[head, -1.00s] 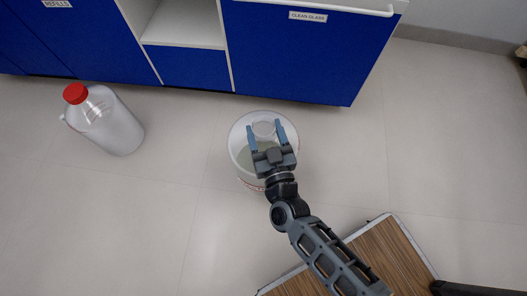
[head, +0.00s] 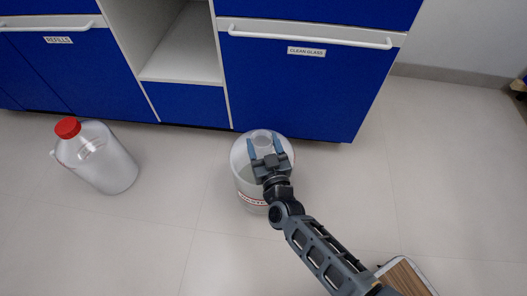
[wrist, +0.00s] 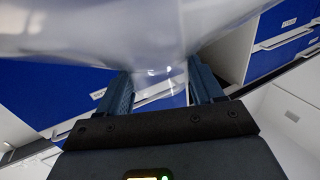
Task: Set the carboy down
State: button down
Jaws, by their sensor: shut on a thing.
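The carboy (head: 245,182) is a clear, round vessel with a narrow neck, pale contents and a red-lettered label low on its side. It stands upright in the middle of the head view, in front of the blue cabinet. My gripper (head: 265,146) is shut on its neck from above, one finger on each side. In the wrist view the clear neck (wrist: 160,83) shows between the gray fingers, with the blurred body across the top. My gripper hides part of the carboy's top. I cannot tell whether its base touches the floor.
A white jug with a red cap (head: 97,160) stands on the floor at left. Blue cabinets (head: 295,95) labeled "REFILLS" and "CLEAN GLASS" run along the back, with an open white niche (head: 182,45). A wood-topped surface (head: 405,277) is at lower right. Light floor (head: 420,180) is clear at right.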

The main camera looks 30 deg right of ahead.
jog(key=shift+w+d+f+b, duration=0.1)
jog(key=shift+w+f+b, duration=0.05)
jog(key=shift+f+b, duration=0.65)
jog(key=shift+w+f+b, duration=0.15)
jog(key=shift+f+b, duration=0.4)
jog(key=shift+f, duration=0.3)
jog(key=c, duration=0.6)
grip_release()
jog(key=shift+s+f, duration=0.2)
jog(key=shift+f, duration=0.2)
jog(key=o, duration=0.4)
jog(key=shift+o, duration=0.2)
jog(key=p+v, duration=0.3)
jog(key=v, duration=0.9)
jog(key=shift+r, duration=0.1)
